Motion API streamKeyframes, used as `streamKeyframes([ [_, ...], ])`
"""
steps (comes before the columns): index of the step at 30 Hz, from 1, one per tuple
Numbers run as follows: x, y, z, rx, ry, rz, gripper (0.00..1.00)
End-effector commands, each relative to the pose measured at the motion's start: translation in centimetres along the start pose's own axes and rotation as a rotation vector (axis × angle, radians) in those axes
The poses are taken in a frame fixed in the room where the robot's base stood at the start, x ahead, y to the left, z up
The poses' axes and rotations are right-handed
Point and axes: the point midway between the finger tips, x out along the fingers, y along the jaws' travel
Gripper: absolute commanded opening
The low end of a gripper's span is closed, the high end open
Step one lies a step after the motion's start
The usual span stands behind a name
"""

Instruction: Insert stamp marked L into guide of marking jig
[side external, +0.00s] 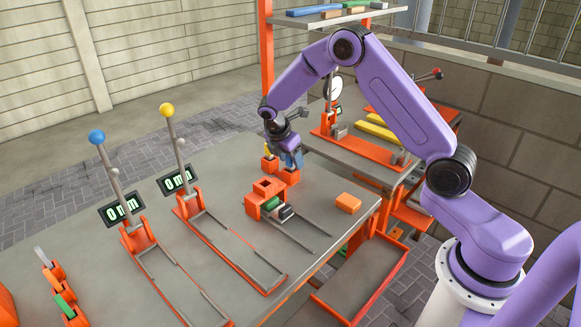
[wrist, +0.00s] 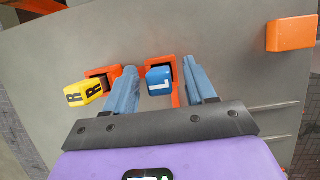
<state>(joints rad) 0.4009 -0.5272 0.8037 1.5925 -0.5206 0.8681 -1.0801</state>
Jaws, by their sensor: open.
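The blue stamp marked L (wrist: 160,82) stands in an orange holder, its lettered end facing the wrist camera. My gripper (wrist: 160,70) is open, with one finger on each side of this stamp; I cannot tell whether either touches it. In the side external view my gripper (side external: 289,155) is down at the holders, and the blue stamp (side external: 295,160) is partly hidden by it. The marking jig (side external: 257,200) is orange, with a square guide opening on top that looks empty. A green piece (side external: 271,204) lies beneath the guide.
A yellow stamp marked R (wrist: 84,94) sits in the adjacent orange holder, close to my left finger in the wrist view. A loose orange block (side external: 348,203) lies right of the jig. Two orange lever devices (side external: 187,204) (side external: 135,238) stand at left.

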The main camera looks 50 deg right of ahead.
Motion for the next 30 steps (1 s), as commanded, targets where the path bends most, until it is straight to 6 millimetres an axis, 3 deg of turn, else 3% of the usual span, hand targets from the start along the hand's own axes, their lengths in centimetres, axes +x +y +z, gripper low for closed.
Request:
streamKeyframes([
  [8,0.2,0.0,0.0,0.001,0.000,0.000,0.52],
  [12,0.2,0.0,0.0,0.001,0.000,0.001,0.07],
  [13,0.2,0.0,0.0,0.001,0.000,0.000,0.00],
  [23,-0.1,0.1,0.2,0.001,0.000,0.003,0.00],
  [30,-3.5,0.1,1.6,0.005,0.000,0.006,0.00],
])
